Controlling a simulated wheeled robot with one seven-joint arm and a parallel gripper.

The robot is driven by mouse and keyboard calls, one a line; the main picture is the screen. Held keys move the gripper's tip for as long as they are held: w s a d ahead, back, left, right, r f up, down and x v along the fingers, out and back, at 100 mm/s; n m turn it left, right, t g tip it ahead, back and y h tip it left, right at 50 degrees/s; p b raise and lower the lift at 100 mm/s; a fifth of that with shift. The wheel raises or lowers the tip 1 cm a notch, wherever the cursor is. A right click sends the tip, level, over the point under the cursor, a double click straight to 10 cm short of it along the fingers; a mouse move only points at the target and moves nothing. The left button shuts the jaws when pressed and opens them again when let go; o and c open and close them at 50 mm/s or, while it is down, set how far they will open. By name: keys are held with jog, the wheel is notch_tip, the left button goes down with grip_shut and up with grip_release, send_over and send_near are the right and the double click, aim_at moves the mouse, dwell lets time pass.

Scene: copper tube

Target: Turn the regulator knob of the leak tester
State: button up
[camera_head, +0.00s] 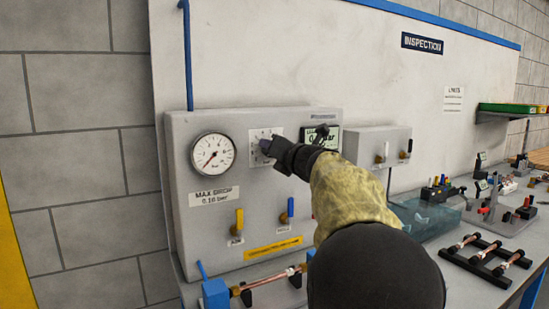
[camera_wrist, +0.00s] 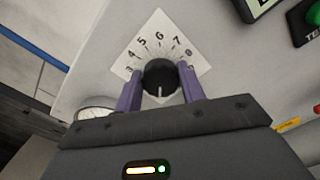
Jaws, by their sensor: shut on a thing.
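The leak tester (camera_head: 182,150) is a light grey box against the back panel, with a round pressure gauge (camera_head: 213,154) at its upper left. In the wrist view, the black regulator knob (camera_wrist: 160,76) sits on a white numbered dial plate (camera_wrist: 158,38). My gripper (camera_wrist: 161,84) is shut on the knob, with one purple finger on each side. The knob's white mark points toward the gripper palm. In the head view, my gripper (camera_head: 266,148) is at the dial plate (camera_head: 257,135), and the knob is hidden behind it.
A yellow valve handle (camera_head: 239,218) and a blue valve handle (camera_head: 290,208) stick out below the knob. A copper tube (camera_head: 270,279) lies in a fixture in front of the tester. A smaller grey box (camera_head: 376,146) stands to the right.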

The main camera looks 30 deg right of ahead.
jog(key=shift+f+n, duration=0.1)
jog(key=shift+n, duration=0.3)
jog(key=o, duration=1)
jog(key=shift+a, duration=0.1)
jog(key=shift+c, duration=0.2)
jog(key=s, duration=1.7)
jog(key=shift+s+d, duration=0.2)
jog(key=shift+d, duration=0.15)
